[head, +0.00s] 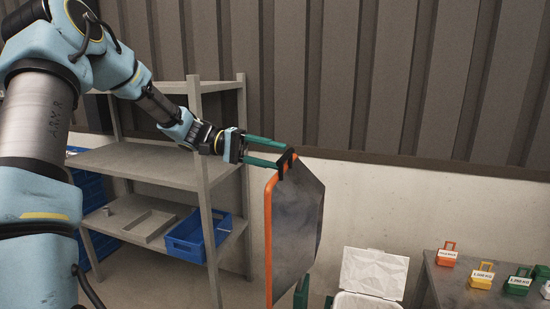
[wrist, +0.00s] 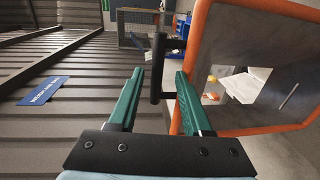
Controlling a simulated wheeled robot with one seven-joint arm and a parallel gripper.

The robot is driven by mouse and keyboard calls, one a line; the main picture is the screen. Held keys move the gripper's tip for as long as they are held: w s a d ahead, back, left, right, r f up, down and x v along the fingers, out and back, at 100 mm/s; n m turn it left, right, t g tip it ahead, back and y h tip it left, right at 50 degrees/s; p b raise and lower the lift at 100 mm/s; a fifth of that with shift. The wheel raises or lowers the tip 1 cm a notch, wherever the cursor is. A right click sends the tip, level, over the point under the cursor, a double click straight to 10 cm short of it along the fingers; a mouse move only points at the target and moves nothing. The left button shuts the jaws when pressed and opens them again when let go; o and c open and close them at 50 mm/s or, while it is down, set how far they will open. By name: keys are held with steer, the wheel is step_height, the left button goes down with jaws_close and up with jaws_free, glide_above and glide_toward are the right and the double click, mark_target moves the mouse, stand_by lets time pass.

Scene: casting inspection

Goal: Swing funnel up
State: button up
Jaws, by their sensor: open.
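The funnel (head: 297,215) is a dark grey metal panel with an orange rim, standing upright at the middle of the head view. Its orange rim (wrist: 193,55) and broad inner face fill the right of the wrist view. A black bar handle (head: 285,163) sits at its top corner; it also shows in the wrist view (wrist: 157,85). My gripper (head: 283,155) has green fingers and is open. In the wrist view my gripper (wrist: 159,73) has its fingers on either side of the handle, with visible gaps. I cannot tell whether either finger touches it.
A grey shelf unit (head: 140,160) with a blue bin (head: 198,236) stands at left. A white open-lidded container (head: 373,272) is below right of the funnel. A dark table (head: 465,292) with several small coloured padlock-like items is at far right. A ribbed wall is behind.

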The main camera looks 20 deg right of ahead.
steer(key=b+v, duration=0.3)
steer(key=v, duration=0.7)
steer(key=shift+f, duration=0.2)
steer(key=s+a+f+n+t+y, duration=0.2)
steer(key=s+f+n+t+y, duration=0.15)
steer(key=f, duration=0.45)
steer(key=s+a+f+n+t+y, duration=0.1)
steer(key=s+a+f+t+y, duration=0.1)
steer(key=a, duration=0.5)
steer(key=s+a+f+n+t+y, duration=0.1)
steer(key=s+a+f+t+y, duration=0.2)
steer(key=a, duration=0.5)
steer(key=s+a+f+n+t+y, duration=0.2)
steer(key=s+a+f+t+y, duration=0.1)
steer(key=a, duration=0.5)
step_height(320, 180, down, 2)
steer(key=shift+s+a+f+t, duration=0.1)
steer(key=shift+s+a+t, duration=0.15)
steer(key=shift+s+t, duration=0.3)
